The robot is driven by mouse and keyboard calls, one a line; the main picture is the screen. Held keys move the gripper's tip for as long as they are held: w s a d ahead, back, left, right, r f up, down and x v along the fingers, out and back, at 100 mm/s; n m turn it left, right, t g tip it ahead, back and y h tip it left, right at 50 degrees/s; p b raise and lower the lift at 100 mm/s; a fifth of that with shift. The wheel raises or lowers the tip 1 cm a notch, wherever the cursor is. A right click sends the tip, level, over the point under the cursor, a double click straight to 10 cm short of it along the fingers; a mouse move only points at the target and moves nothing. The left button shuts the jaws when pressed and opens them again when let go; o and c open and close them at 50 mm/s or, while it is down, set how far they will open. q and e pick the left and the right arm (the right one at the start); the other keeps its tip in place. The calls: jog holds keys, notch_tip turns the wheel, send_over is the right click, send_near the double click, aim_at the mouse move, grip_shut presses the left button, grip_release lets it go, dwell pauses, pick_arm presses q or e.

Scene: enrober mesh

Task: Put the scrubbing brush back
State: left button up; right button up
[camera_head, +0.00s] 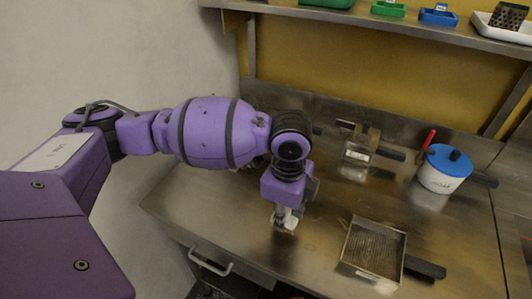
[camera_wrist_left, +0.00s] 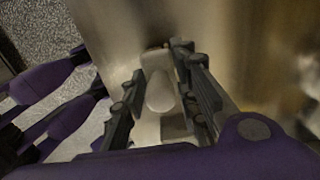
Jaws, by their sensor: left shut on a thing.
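My left gripper (camera_head: 285,209) points down over the left part of the steel worktop. In the left wrist view its two dark fingers (camera_wrist_left: 158,80) stand on either side of a pale, rounded handle, and it is shut on it. This looks like the scrubbing brush (camera_wrist_left: 160,94), and its white lower part (camera_head: 287,222) shows under the gripper in the head view. The brush's lower end is at or just above the worktop; I cannot tell whether it touches. Its bristles cannot be made out. My right gripper is not in view.
A mesh tray (camera_head: 373,249) with a dark handle lies right of my gripper on the worktop (camera_head: 215,205). Behind are a clear box (camera_head: 359,151) and a white pot with a blue lid (camera_head: 445,170). A shelf (camera_head: 400,25) above holds green and blue containers.

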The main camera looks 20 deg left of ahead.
pick_arm(q)
jog(key=shift+s+f, duration=0.1)
jog(key=shift+f, duration=1.25)
jog(key=shift+f, duration=0.1)
jog(key=o, duration=1)
notch_tip(320, 180, up, 12)
jog(key=shift+d+r+p, duration=0.1)
jog(key=shift+r+p, duration=0.05)
jog(key=shift+p, duration=0.35)
